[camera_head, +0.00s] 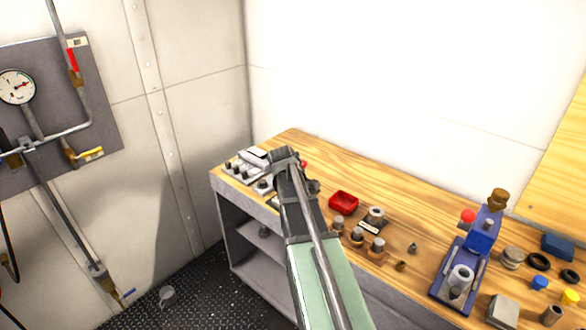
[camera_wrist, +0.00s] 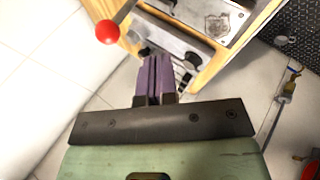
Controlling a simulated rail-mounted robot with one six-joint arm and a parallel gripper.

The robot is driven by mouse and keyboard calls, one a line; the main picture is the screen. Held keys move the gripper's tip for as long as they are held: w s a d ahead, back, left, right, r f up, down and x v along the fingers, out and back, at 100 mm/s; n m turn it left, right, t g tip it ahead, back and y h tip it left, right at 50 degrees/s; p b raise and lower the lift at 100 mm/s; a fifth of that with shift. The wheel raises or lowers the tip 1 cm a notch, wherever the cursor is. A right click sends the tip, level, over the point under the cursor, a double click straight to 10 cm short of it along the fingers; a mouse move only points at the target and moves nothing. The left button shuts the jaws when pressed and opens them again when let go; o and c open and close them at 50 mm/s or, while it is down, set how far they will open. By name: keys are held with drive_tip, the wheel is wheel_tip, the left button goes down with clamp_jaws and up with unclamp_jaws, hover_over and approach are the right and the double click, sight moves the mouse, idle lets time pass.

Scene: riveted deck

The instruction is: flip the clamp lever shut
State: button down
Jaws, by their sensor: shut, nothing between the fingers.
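The clamp lever's red ball knob (camera_wrist: 107,31) is at the upper left of the wrist view, on a thin rod that slants up and right out of the frame. In the head view a bit of the red knob (camera_head: 304,164) shows just right of the end of my arm. My gripper (camera_wrist: 157,60) has its two purple fingers together, with nothing between them. The fingers are right of the knob and apart from it in the wrist picture. In the head view my arm covers most of the clamp, so its base and the lever's angle are unclear.
The wooden workbench (camera_head: 330,160) runs along the wall. A switch panel (camera_head: 240,170) is at its left end. Right of my arm are a red tray (camera_head: 343,201), small metal parts and a blue press (camera_head: 483,235) with its own red knob. Bare wood lies behind the tray.

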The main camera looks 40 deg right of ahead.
drive_tip(key=v, duration=0.1)
drive_tip(key=p+v, duration=0.1)
drive_tip(key=v, duration=0.2)
drive_tip(key=shift+s+a+f, duration=0.15)
drive_tip(key=shift+a, duration=0.25)
drive_tip(key=s+a+f+m+g+y, duration=0.1)
drive_tip(key=s+a+m+g+y, duration=0.1)
drive_tip(key=s+a, duration=0.3)
drive_tip(key=s+a+f+m+g+y, duration=0.1)
drive_tip(key=s+a, duration=0.5)
drive_tip(key=a, duration=0.8)
drive_tip(key=s+a+f+m+g+y, duration=0.2)
drive_tip(key=s+a, duration=0.4)
drive_tip(key=a, duration=0.4)
drive_tip(key=shift+a+m+g+y, duration=0.15)
drive_tip(key=shift+m+g+y, duration=0.25)
